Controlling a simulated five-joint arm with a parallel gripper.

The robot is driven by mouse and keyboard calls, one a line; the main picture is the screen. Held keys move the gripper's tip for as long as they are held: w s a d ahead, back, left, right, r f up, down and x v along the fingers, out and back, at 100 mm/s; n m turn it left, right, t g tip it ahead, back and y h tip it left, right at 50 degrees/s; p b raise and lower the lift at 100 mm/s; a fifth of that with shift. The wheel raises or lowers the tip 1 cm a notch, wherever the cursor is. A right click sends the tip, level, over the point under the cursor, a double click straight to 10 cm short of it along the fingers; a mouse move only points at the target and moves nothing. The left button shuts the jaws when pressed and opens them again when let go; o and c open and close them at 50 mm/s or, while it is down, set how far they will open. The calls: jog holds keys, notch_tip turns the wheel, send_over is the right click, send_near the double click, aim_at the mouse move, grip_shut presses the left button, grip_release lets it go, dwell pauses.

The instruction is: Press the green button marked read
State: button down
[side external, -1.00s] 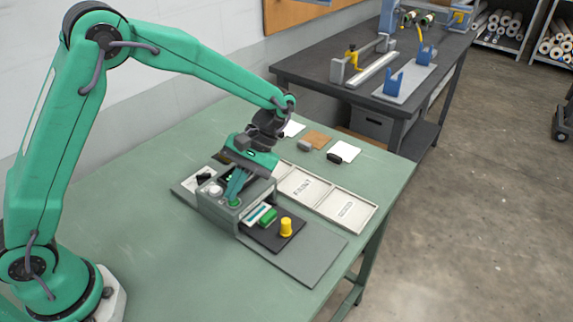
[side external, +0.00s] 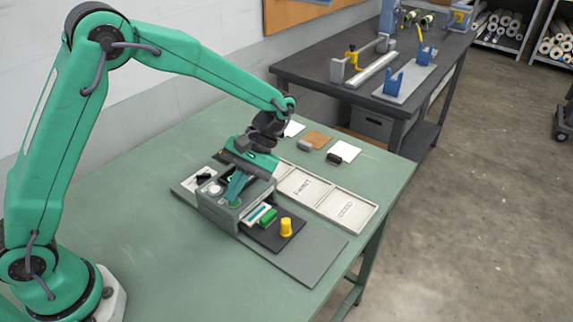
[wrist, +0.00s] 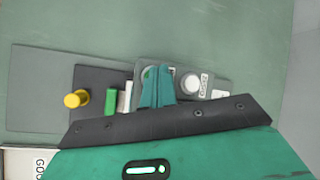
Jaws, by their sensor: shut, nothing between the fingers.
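The green button (side external: 235,204) sits on top of the grey press housing (side external: 222,216), at its near right part. My gripper (side external: 234,197) is shut and empty, its teal fingers pointing down right at the button. I cannot tell whether the fingertips touch it or whether it is pushed in. In the wrist view the fingers (wrist: 157,104) cover most of the button, and a green edge (wrist: 147,73) shows beside their tips. The button's marking is not readable.
A white round knob (side external: 215,190) stands beside the button. A dark plate (side external: 262,236) in front of the housing carries a green block (side external: 268,217) and a yellow knob (side external: 286,227). Labelled trays (side external: 344,208) lie behind. The table's left part is clear.

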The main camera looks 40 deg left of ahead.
aim_at(236, 199)
jog(key=shift+r, duration=0.75)
jog(key=shift+r, duration=0.1)
jog(key=shift+r, duration=2.4)
jog(key=s+a+r+m+t+h, duration=0.1)
jog(key=s+a+r+m+t, duration=0.1)
jog(key=s+a+r+t, duration=0.2)
jog(key=s+a+r+m+t, duration=0.3)
jog(key=s+a+r+t, duration=0.1)
jog(key=s+t, duration=0.4)
jog(key=shift+s+a+r+t+h, duration=0.4)
jog(key=shift+s+a, duration=0.15)
jog(key=shift+s, duration=0.2)
